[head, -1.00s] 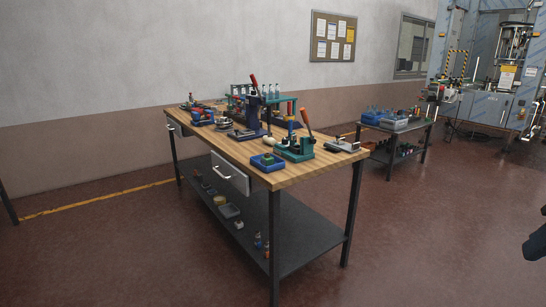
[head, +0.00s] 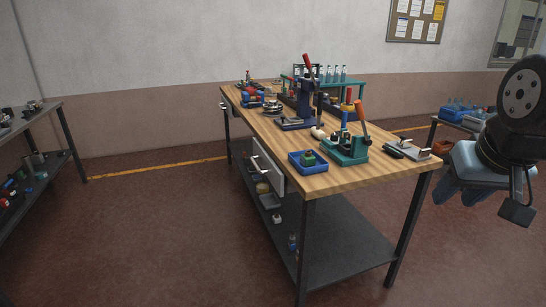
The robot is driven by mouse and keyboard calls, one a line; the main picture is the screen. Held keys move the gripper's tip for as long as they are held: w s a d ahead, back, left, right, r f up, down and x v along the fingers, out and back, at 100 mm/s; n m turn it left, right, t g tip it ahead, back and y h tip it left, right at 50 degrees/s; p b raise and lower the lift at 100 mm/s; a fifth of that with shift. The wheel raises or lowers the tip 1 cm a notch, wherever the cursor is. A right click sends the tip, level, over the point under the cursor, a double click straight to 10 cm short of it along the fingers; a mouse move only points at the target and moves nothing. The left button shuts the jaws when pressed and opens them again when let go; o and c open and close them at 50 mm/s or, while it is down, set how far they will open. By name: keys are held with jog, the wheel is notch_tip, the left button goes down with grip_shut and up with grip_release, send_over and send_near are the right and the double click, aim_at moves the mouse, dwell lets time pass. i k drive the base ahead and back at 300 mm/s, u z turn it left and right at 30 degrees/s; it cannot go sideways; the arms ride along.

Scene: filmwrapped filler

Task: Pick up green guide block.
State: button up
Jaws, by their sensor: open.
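A small green block (head: 309,157), which looks like the green guide block, sits in a blue tray (head: 316,170) near the front edge of the wooden workbench (head: 335,184). It is small and its details are hard to make out. My gripper (head: 457,196) shows at the right side of the head view, below a dark round joint of my arm. Its two light blue fingers point down and stand apart, open, with nothing seen between them. It is to the right of the workbench, well away from the green block.
A teal fixture (head: 346,151) with an orange-handled lever stands right of the tray. A dark blue lever press (head: 307,100) and a bottle rack stand farther back. A grey vise-like tool (head: 410,152) lies at the right end. A dark shelf table (head: 36,125) stands left; floor between is clear.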

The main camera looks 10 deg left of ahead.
aim_at(306, 162)
jog(key=u, duration=0.55)
jog(key=i, duration=1.05)
jog(key=u, duration=0.75)
jog(key=k, duration=0.85)
jog(key=u, duration=0.2)
jog(key=i, duration=0.9)
jog(key=z, duration=0.1)
